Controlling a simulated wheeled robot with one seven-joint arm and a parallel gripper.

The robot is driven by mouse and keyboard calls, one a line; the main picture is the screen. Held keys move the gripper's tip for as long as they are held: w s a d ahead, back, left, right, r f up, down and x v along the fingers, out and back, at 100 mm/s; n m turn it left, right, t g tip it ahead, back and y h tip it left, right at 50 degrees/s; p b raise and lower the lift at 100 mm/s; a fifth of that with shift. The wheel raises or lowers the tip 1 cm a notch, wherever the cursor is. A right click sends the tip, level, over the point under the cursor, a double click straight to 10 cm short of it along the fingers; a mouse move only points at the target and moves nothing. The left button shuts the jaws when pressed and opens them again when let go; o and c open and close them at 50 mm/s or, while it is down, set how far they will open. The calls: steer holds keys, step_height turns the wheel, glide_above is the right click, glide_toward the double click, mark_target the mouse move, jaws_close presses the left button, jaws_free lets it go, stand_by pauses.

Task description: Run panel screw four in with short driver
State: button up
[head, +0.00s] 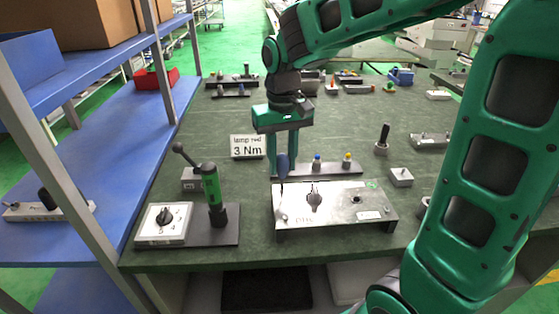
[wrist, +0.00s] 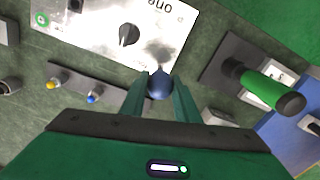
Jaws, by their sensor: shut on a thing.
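My gripper (head: 283,160) is shut on the short driver (head: 283,168), which has a dark blue-grey handle. The driver is upright, its thin shaft pointing down over the left part of the metal panel (head: 345,215). In the wrist view the handle (wrist: 160,84) sits between my two fingers (wrist: 160,100) at the panel's edge and hides the tip. The panel (wrist: 95,22) is pale, with a black knob (head: 314,200) and a green mark at its far right corner. Whether the tip touches a screw cannot be told.
A dark rack (head: 330,170) with blue-topped and yellow-topped pieces stands behind the panel. Left of it are a green-handled tool (head: 212,188) and a white dial box (head: 163,222). A sign (head: 248,147) reads "lamp red 3 Nm". A small grey block (head: 401,177) lies right.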

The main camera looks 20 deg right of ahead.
steer(key=shift+m, duration=0.5)
steer(key=shift+m, duration=2)
steer(key=shift+r, duration=0.35)
steer(key=shift+n, duration=2)
